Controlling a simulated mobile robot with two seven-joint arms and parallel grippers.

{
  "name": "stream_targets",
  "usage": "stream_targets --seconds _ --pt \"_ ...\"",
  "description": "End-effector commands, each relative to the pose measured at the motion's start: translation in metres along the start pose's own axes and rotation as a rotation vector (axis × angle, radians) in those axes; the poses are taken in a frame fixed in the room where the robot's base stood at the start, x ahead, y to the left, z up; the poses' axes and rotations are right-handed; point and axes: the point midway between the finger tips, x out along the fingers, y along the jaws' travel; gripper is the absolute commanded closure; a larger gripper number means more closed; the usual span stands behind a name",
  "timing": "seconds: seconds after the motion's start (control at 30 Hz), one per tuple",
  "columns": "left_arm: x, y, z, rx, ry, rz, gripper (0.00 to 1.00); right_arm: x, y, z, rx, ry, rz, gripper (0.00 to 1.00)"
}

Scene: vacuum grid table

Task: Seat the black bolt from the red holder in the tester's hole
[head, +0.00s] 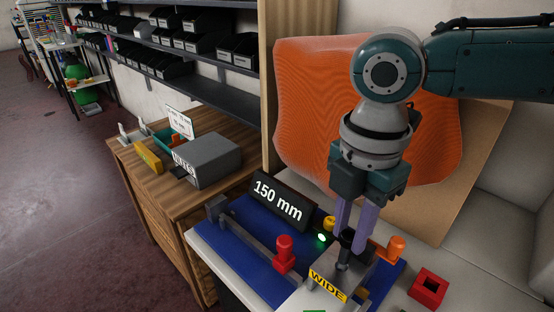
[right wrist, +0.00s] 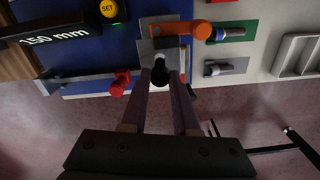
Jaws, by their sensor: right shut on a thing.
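My right gripper (head: 348,238) points down with its two purple fingers shut on the black bolt (head: 346,241). The bolt is upright over the grey tester block (head: 322,278), which has a yellow WIDE label. I cannot tell how far its lower end is inside the hole. In the right wrist view the fingertips (right wrist: 161,74) close around the black bolt head (right wrist: 159,77), beside the tester's grey plate (right wrist: 165,28). The red holder (head: 428,288) stands right of the tester, its square opening dark with no bolt showing. My left gripper is not in view.
The blue base carries a 150 mm display (head: 278,200), a red knob (head: 284,250), an orange handle (head: 394,247), a yellow knob (head: 329,223) and a lit green light (head: 321,238). A wooden cabinet (head: 150,200) with a grey box stands left. An orange panel (head: 310,110) is behind.

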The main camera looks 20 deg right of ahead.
Motion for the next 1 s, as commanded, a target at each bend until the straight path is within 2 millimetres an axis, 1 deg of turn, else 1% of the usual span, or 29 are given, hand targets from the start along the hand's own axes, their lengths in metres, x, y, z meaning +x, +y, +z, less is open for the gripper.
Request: stream_targets --seconds 0.27,0.57,1.0 --pt "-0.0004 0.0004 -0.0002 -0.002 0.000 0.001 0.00 -0.0005 0.0000 0.0000 0.000 0.000 0.000 1.00" --pt "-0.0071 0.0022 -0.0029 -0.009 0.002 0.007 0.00 -0.0016 0.0001 -0.0001 -0.001 0.000 0.000 1.00" --pt "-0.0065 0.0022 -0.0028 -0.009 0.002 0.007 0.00 -0.0003 0.0001 0.0001 0.000 0.000 0.000 1.00"
